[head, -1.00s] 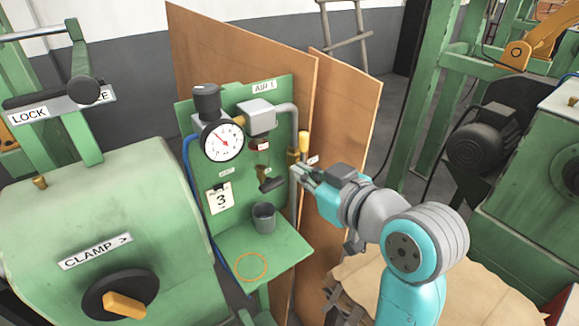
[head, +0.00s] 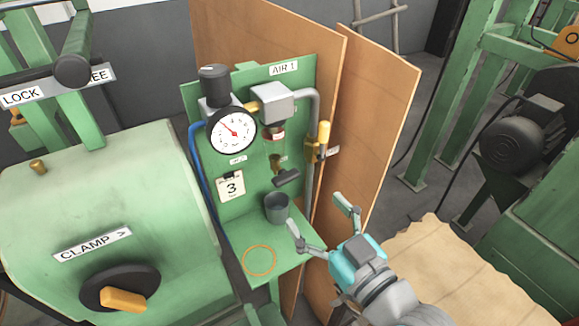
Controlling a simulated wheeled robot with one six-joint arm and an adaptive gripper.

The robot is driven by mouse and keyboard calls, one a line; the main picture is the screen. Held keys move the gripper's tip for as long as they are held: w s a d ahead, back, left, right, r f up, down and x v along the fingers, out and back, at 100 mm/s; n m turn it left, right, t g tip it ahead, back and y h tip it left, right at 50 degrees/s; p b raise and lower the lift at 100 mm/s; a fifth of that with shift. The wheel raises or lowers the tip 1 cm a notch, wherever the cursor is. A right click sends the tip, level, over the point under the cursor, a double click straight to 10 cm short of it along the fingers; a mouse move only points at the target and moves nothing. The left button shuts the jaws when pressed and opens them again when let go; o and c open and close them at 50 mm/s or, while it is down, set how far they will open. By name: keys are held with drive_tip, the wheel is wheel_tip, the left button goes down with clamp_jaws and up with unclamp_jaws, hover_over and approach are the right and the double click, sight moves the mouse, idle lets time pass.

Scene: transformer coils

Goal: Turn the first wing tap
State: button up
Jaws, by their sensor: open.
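A dark wing-shaped handle (head: 287,178) on a brass fitting sits low on the green AIR 1 panel (head: 305,75); it looks like the wing tap. It is tilted, above the grey cup (head: 277,208). My gripper (head: 317,216) is open and empty, with its two fingers spread wide. It is in front of the panel, to the lower right of the wing handle and apart from it. A second valve, with a yellow upright lever (head: 324,135), is on the pipe at the panel's right edge.
The cup stands on a green shelf (head: 240,236) marked with an orange ring (head: 260,261). A gauge (head: 232,130) and card 3 (head: 231,187) are on the panel. Brown boards (head: 375,120) stand behind. A green CLAMP machine (head: 150,185) is close on the left.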

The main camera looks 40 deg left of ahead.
sight(289, 180)
drive_tip(key=x, duration=1)
drive_tip(key=shift+w+a, duration=0.15)
drive_tip(key=shift+a, duration=0.2)
drive_tip(key=c, duration=1.2)
drive_tip(key=shift+o, duration=0.2)
drive_tip(key=shift+m, duration=0.6)
drive_tip(key=o, duration=1.2)
drive_tip(key=shift+c, duration=0.2)
drive_tip(key=v, duration=1.2)
